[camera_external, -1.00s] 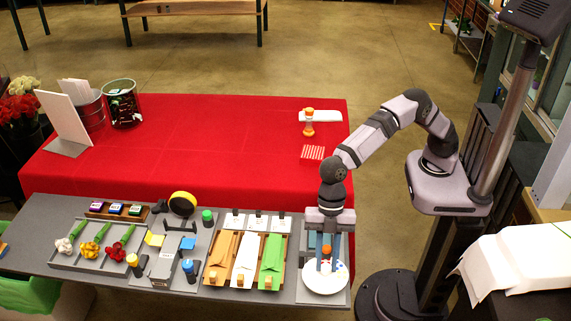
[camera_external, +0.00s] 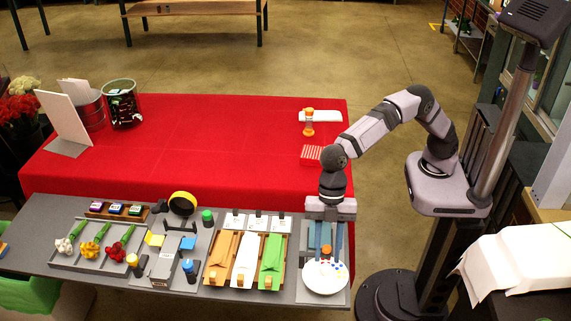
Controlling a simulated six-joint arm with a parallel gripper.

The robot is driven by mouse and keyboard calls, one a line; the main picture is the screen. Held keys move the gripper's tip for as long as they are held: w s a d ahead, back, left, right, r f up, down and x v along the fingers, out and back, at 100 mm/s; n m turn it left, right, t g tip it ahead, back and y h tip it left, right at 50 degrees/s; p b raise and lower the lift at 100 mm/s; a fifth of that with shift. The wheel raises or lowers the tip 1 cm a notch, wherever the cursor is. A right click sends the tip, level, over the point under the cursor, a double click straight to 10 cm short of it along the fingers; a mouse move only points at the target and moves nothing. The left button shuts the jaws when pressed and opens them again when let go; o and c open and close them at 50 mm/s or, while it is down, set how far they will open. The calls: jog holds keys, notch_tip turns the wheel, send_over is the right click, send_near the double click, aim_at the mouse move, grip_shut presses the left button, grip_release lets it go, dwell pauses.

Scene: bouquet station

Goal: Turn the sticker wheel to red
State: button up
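The sticker wheel (camera_external: 325,277) is a white disc with small coloured dots at the right end of the grey work board. Orange, blue and other dots show on it, but they are too small to tell which colour is selected. My gripper (camera_external: 329,257) points down above the back part of the wheel. I cannot tell whether the fingertips touch the wheel.
Three envelopes, brown, white and green (camera_external: 271,261), lie in a wooden tray left of the wheel. Further left are a tape roll (camera_external: 183,203), bottles and a flower tray (camera_external: 97,262). The red table (camera_external: 190,150) behind is mostly clear.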

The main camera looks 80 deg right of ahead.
jog(key=shift+v, duration=2.15)
jog(key=shift+d, duration=0.1)
jog(key=s+d+f+m+h+p, duration=0.1)
jog(key=s+d+m, duration=0.4)
jog(key=d, duration=0.8)
jog(key=s+d+f+m+h+p, duration=0.2)
jog(key=s+d+m, duration=0.4)
jog(key=d, duration=0.7)
jog(key=s+d+f+m+h+p, duration=0.1)
jog(key=s+d+m, duration=0.4)
jog(key=d, duration=0.8)
notch_tip(320, 180, down, 3)
jog(key=shift+s+d+r+m+p, duration=0.15)
jog(key=shift+m+p, duration=0.35)
jog(key=shift+m, duration=0.5)
